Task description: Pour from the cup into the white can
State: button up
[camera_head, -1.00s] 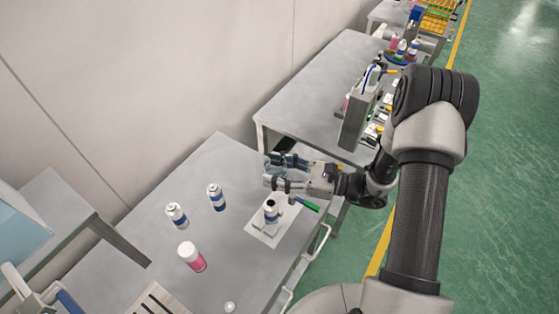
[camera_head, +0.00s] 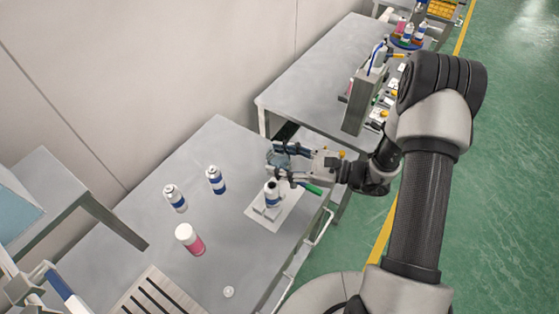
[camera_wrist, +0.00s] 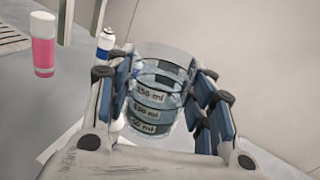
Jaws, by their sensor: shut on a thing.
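My gripper (camera_head: 282,163) is shut on a clear cup (camera_wrist: 160,100) with millilitre marks, which also shows between the fingers in the head view (camera_head: 277,158). The cup looks tilted in the head view; whether liquid leaves it I cannot tell. A white and blue can (camera_wrist: 105,42) shows left of the fingers in the wrist view; I cannot tell which one.
A second table (camera_head: 320,75) lies behind.

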jog(key=shift+r+n+h, duration=0.15)
jog(key=shift+n+h, duration=0.25)
jog(key=shift+n, duration=0.3)
jog(key=shift+w+d, duration=0.1)
jog(key=shift+w, duration=0.05)
jog(key=shift+f+n+b, duration=0.6)
jog(key=shift+f+b, duration=0.15)
jog(key=shift+b, duration=0.4)
jog(key=shift+f, duration=0.1)
jog(key=shift+f+n+h+b, duration=0.4)
jog(key=shift+n+b, duration=0.2)
jog(key=shift+b, duration=0.4)
